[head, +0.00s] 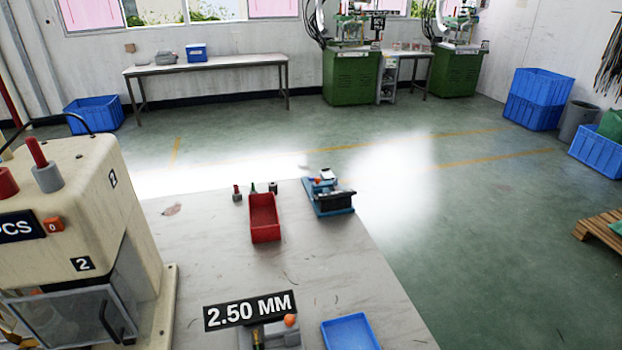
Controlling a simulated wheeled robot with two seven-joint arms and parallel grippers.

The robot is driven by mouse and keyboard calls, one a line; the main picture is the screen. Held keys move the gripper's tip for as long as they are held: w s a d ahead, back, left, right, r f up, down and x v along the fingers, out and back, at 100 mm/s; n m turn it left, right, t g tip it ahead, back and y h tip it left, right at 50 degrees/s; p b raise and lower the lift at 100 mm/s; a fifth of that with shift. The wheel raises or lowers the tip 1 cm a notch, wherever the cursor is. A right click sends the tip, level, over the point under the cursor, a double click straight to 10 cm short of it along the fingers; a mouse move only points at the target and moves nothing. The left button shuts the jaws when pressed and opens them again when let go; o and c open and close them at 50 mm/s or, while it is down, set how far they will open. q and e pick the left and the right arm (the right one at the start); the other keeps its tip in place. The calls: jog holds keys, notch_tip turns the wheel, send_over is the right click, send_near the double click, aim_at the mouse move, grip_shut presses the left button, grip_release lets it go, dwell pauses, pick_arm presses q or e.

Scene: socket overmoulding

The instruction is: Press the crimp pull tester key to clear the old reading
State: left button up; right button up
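Neither of my grippers is in view. A small blue bench device (322,208) with a black front part, a white top piece and an orange spot (317,181) stands at the table's far right edge. It may be the crimp pull tester, but I cannot read any figure on it. A grey device (272,336) with an orange key (291,320) is cut off by the bottom edge; a black sign above it reads "2.50 MM" (248,311). A cream machine (75,195) at left has a "PCS" display (16,227) and an orange "0" key (53,224).
A red bin (264,230) stands mid-table, with several small tools (254,188) behind it. A blue tray (350,332) lies at the front right. The table (330,260) between them is mostly bare. Its right edge drops to open green floor.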

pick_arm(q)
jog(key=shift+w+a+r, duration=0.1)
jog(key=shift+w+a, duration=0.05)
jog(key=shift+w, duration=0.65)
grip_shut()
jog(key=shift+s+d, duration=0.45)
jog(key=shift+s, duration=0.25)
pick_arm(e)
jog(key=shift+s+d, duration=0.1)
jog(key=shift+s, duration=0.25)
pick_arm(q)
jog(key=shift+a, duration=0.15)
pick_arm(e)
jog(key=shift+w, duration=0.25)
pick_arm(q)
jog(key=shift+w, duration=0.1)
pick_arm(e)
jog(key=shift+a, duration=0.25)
